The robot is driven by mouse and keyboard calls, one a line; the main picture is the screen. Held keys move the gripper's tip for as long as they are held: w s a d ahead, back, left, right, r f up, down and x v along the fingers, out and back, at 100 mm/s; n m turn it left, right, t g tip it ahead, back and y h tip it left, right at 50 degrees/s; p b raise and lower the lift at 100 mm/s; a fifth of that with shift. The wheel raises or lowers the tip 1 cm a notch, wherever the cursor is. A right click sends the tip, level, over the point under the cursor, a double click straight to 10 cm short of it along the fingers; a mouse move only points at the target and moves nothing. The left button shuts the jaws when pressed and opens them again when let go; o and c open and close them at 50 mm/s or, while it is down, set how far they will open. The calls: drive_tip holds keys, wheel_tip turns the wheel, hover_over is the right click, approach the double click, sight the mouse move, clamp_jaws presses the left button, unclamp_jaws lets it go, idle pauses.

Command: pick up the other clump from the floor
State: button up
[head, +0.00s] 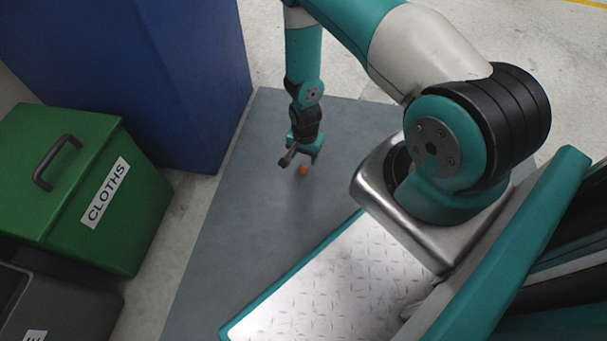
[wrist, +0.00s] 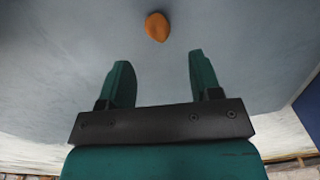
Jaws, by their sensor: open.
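An orange clump (head: 303,169) lies on the grey floor mat (head: 230,255). In the wrist view the clump (wrist: 157,27) is a small rounded lump beyond my fingertips, a little left of centre between them. My gripper (head: 301,158) hangs pointing down beside the clump, close to the mat. In the wrist view the fingers of my gripper (wrist: 158,68) are apart with nothing between them. I see only one clump.
A green bin labelled CLOTHS (head: 140,235) stands at the left, with a dark grey bin (head: 70,305) in front of it. A tall blue container (head: 190,90) stands behind the mat's left edge. The mat around the clump is clear.

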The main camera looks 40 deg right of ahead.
sight(303, 166)
drive_tip(key=shift+a+f+b, duration=0.15)
drive_tip(key=shift+f+b, duration=2.3)
drive_tip(key=shift+f, duration=0.5)
drive_tip(key=shift+r, duration=0.1)
drive_tip(key=c, duration=1)
